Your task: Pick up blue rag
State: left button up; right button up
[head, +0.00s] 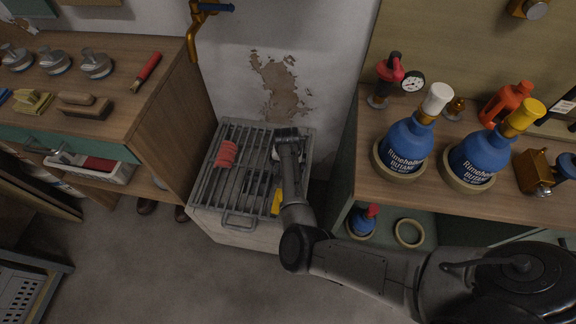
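A small blue item (4,96), which looks like the blue rag, lies on the wooden counter at the far left. The picture's edge cuts it off, so its full shape is hidden. A yellow folded rag (34,102) lies just right of it. My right arm comes in from the right and reaches up over the slatted sink grate. My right gripper (277,155) is over the grate, far from the blue item, mostly hidden by the wrist; whether it is open or holds anything is unclear. My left gripper is not in view.
A brush (85,106), several round metal weights or lids and a red-handled tool (146,72) share the left counter (150,105). The grate (235,190) holds a red item (226,154). Blue demijohns (404,146) stand on the right counter. The floor in front is clear.

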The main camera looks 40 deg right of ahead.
jog(key=c, duration=1)
jog(key=shift+r, duration=0.1)
jog(key=shift+r+p, duration=0.55)
jog(key=shift+p, duration=0.25)
notch_tip(320, 180, up, 4)
jog(key=p, duration=0.5)
jog(key=shift+s+d+r+p, duration=0.5)
jog(key=shift+s+r+p, duration=0.45)
jog(key=shift+s+p, duration=1.4)
jog(key=shift+s+d+r+p, duration=0.55)
jog(key=shift+s+r+p, duration=0.65)
jog(key=shift+p, duration=2.1)
jog(key=shift+s+d+r+p, duration=0.5)
jog(key=shift+s+r+p, duration=0.25)
jog(key=shift+s+p, duration=1.7)
